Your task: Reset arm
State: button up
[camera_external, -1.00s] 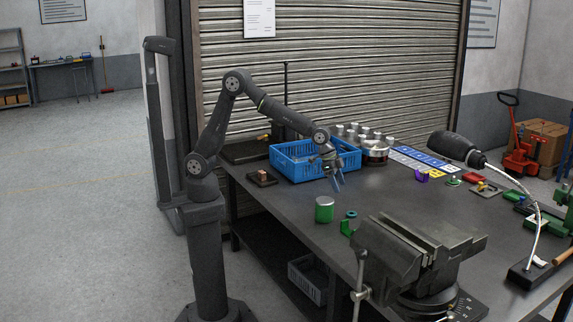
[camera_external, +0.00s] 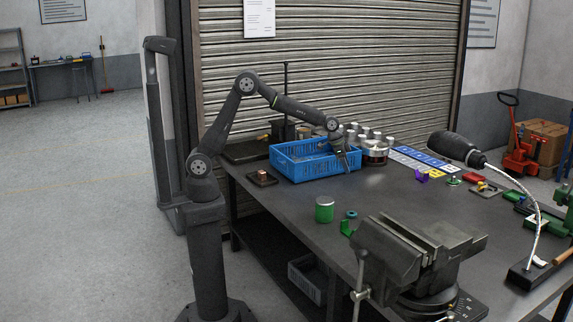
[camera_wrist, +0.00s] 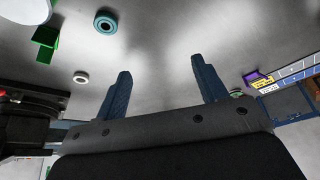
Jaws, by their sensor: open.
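My gripper (camera_external: 347,164) is above the table (camera_external: 270,218), at the right end of the blue crate (camera_external: 308,170) in the external view. In the wrist view, its two blue fingers (camera_wrist: 160,90) are spread apart with only bare grey table between them. It is open and empty. No copper coil can be made out for certain. A copper-coloured piece on a dark base (camera_external: 263,177) sits left of the blue crate.
A green cylinder (camera_external: 324,210), a teal ring (camera_external: 351,214) and a green bracket (camera_external: 346,228) stand on the table. A large vise (camera_external: 410,250) is at the front. A round lamp (camera_external: 456,147) leans over the right side.

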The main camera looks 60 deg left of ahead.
jog(key=w+a+n, duration=0.2)
jog(key=w+a, duration=0.5)
jog(key=a, duration=0.5)
jog(key=shift+w+a+y, duration=0.15)
jog(key=shift+y, duration=0.15)
jog(key=s+d+m, duration=0.1)
jog(key=s+d, duration=0.4)
jog(key=d, duration=0.3)
jog(key=s+d+m, duration=0.2)
jog(key=s+d, duration=0.4)
jog(key=d, duration=0.3)
jog(key=shift+s+h, duration=0.15)
jog(key=shift+h, duration=0.25)
